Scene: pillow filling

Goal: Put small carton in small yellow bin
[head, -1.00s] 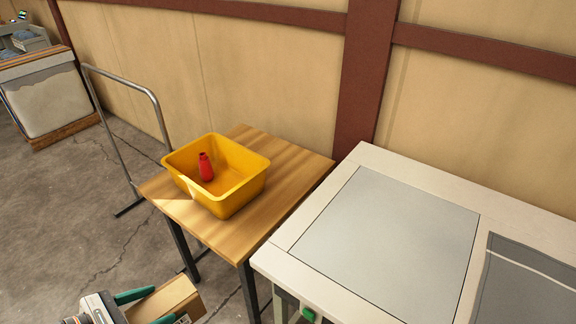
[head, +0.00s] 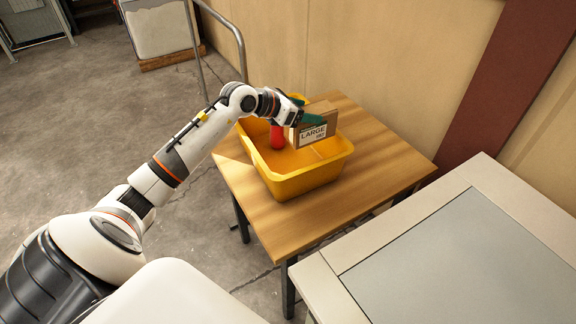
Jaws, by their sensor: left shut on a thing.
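The small brown carton (head: 316,131) has a white label reading "LARGE" on its side. My left gripper (head: 308,121) is shut on the carton and holds it over the far part of the small yellow bin (head: 299,184). The bin stands on a wooden table. The carton hides part of the bin's far rim; whether it touches the bin I cannot tell. My right gripper is not in view.
The wooden table (head: 383,158) has bare room right of the bin. A pale workbench with a grey panel (head: 440,262) stands at the lower right. A metal rail (head: 226,27) stands behind the table, near the wall.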

